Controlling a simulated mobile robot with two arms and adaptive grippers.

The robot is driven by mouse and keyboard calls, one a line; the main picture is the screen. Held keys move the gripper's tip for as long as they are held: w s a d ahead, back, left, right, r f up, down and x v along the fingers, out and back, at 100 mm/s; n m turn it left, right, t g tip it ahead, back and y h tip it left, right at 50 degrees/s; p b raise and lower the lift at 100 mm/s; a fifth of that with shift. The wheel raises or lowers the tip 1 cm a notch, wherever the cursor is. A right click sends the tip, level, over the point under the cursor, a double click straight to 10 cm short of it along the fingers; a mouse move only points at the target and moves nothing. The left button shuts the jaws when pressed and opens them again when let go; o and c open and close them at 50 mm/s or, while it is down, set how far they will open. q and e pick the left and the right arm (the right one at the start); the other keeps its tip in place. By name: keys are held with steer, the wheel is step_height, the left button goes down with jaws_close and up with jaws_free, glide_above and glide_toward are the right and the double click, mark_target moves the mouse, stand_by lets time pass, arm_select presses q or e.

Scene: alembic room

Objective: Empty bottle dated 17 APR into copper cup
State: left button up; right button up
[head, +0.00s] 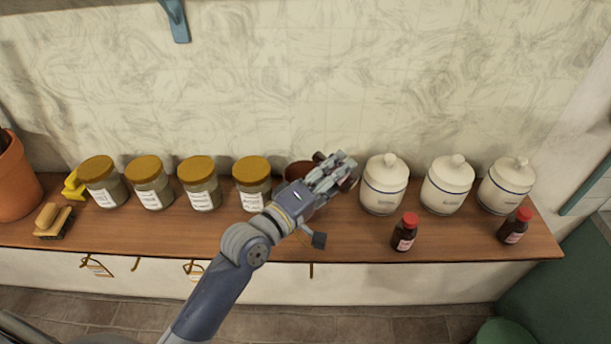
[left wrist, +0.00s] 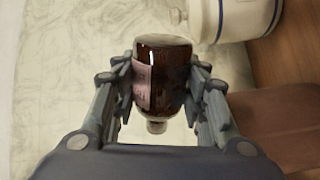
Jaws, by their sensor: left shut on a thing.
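My left gripper (head: 333,173) is above the counter and shut on a brown glass bottle (left wrist: 165,80). In the left wrist view the bottle lies between both fingers, its neck towards the bottom of the picture. Its pinkish label (left wrist: 142,82) is seen edge-on and its date cannot be read. No red cap shows on its neck. In the head view, only a dark bit of the bottle shows by the fingertips. A reddish-brown cup (head: 298,171), likely the copper cup, stands behind the gripper, mostly hidden; its inside cannot be seen. My right gripper is not in view.
Two red-capped brown bottles (head: 405,232) (head: 514,226) stand near the front edge. White lidded canisters (head: 384,186) stand to the right, labelled jars (head: 201,185) to the left. A brush (head: 54,221) and a terracotta pot (head: 14,185) are far left. The front-middle counter is clear.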

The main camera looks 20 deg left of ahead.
arm_select(q)
steer(key=shift+f+m, duration=0.4)
steer(key=shift+m, duration=0.2)
steer(key=m, duration=0.4)
steer(key=shift+d+f+m, duration=0.1)
steer(key=shift+f+m, duration=0.05)
steer(key=shift+m, duration=0.15)
steer(key=m, duration=0.3)
steer(key=m+p, duration=0.1)
steer(key=m, duration=0.1)
steer(key=shift+w+a+f, duration=0.15)
steer(key=shift+a, duration=0.15)
steer(key=shift+d+m+p, duration=0.2)
steer(key=shift+m+p, duration=0.2)
steer(key=shift+m, duration=0.4)
steer(key=shift+s+d+r+m, duration=0.25)
steer(key=shift+s+d+m, duration=0.15)
steer(key=shift+m, duration=0.4)
steer(key=shift+s+d+r+m, duration=0.15)
steer(key=shift+d+m, duration=0.3)
steer(key=shift+m, duration=0.65)
